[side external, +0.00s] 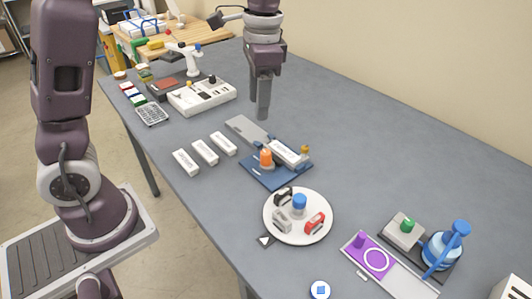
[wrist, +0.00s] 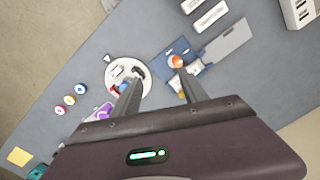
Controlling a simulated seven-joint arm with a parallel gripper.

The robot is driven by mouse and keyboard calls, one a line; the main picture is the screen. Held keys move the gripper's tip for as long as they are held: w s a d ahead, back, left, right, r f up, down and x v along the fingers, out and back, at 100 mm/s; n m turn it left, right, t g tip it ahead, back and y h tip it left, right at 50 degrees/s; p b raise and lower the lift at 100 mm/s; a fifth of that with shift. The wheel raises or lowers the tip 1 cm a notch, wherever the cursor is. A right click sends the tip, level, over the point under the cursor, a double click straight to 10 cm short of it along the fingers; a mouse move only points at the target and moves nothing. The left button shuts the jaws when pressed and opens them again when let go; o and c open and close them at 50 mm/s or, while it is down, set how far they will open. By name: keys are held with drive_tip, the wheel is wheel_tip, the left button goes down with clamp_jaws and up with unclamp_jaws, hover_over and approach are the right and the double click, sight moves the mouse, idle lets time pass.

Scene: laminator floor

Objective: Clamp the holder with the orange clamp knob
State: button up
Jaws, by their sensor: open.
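The orange clamp knob (side external: 266,158) stands upright on a blue base plate (side external: 272,180) near the middle of the table. A white labelled block, which looks like the holder (side external: 289,152), lies right beside it on the same fixture. My gripper (side external: 263,112) points down above the table, behind and above the knob, apart from it and empty. In the wrist view, the knob (wrist: 176,61) shows just beyond the right finger, and the open fingers (wrist: 160,88) stand apart. That finger partly hides the holder. I cannot tell whether the knob presses on the holder.
A grey plate (side external: 248,130) extends behind the fixture. Several white blocks (side external: 205,152) lie left of it. A round white tray (side external: 298,236) with small coloured parts sits in front. A purple fixture (side external: 369,257) and blue device (side external: 441,250) stand front right. The back right table is clear.

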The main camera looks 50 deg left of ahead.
sight(266, 152)
drive_tip(key=w+a+f+m+g, duration=0.1)
drive_tip(key=f, duration=0.6)
drive_tip(key=w+a+f+m+g+y, duration=0.1)
drive_tip(key=w+f, duration=0.1)
drive_tip(key=f, duration=0.4)
drive_tip(key=w+a+f+m+g+y, duration=0.1)
drive_tip(key=w+a+f, duration=0.1)
drive_tip(key=f, duration=0.5)
drive_tip(key=shift+f+m, duration=0.35)
drive_tip(key=shift+m, duration=0.05)
drive_tip(key=shift+c, duration=0.4)
clamp_jaws()
